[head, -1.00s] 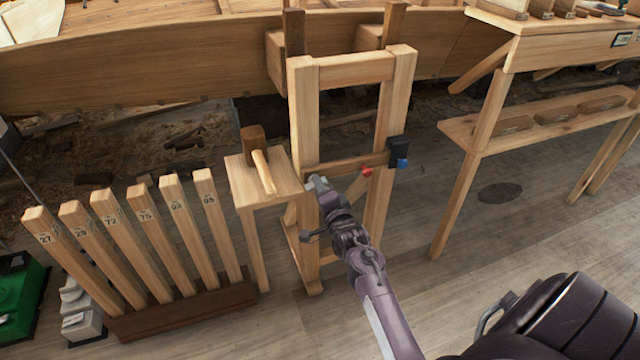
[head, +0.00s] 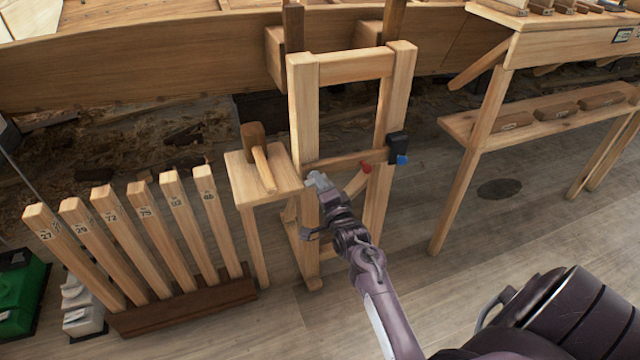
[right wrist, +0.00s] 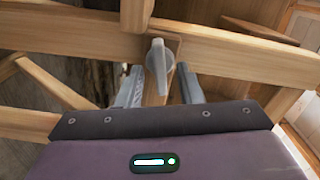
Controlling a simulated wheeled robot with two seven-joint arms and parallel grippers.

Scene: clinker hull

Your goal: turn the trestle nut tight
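The wooden trestle (head: 303,110) stands upright in front of the hull in the head view. My right gripper (right wrist: 160,86) is open, with one finger on each side of the nut. Gaps show between the fingers and the nut, so it is not gripped. In the head view my right gripper (head: 318,181) is at the left post of the trestle and the nut is hidden there. My left gripper is not in view.
A small stand with a mallet (head: 263,168) is just left of the trestle. Numbered wooden posts (head: 150,215) stand further left. A black block (head: 398,145) and a red knob (head: 365,167) are on the trestle's right side. A workbench (head: 470,150) stands right; floor between is clear.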

